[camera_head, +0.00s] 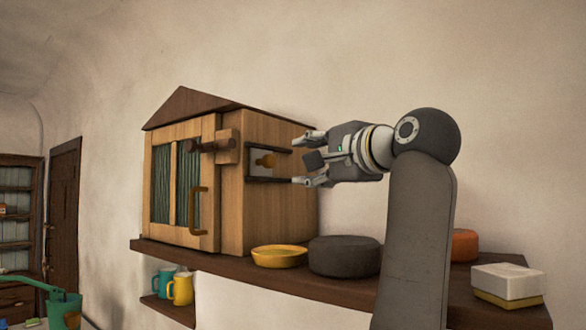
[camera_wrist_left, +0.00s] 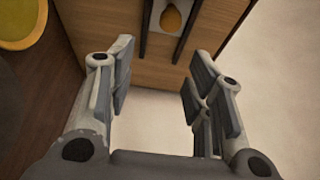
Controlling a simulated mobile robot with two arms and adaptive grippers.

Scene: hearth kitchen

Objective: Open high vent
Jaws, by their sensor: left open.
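The vent is a pale sliding plate (camera_head: 254,170) between two dark rails on the right side of a wooden cabinet (camera_head: 228,190). A small orange-brown knob (camera_head: 266,161) sticks out of the plate. The plate and knob also show at the top of the left wrist view, the knob (camera_wrist_left: 172,19) beyond the fingertips. My left gripper (camera_head: 305,160) is open and empty, with its fingers pointing at the cabinet side. Its fingertips are just right of the knob in the head view, apart from it. My right gripper is not in view.
The cabinet stands on a dark wall shelf (camera_head: 335,290). Its front has a door handle (camera_head: 198,211) and a wooden latch (camera_head: 213,146). A yellow bowl (camera_head: 279,257), a dark round object (camera_head: 344,256), an orange item (camera_head: 465,245) and a white-and-yellow block (camera_head: 506,282) share the shelf.

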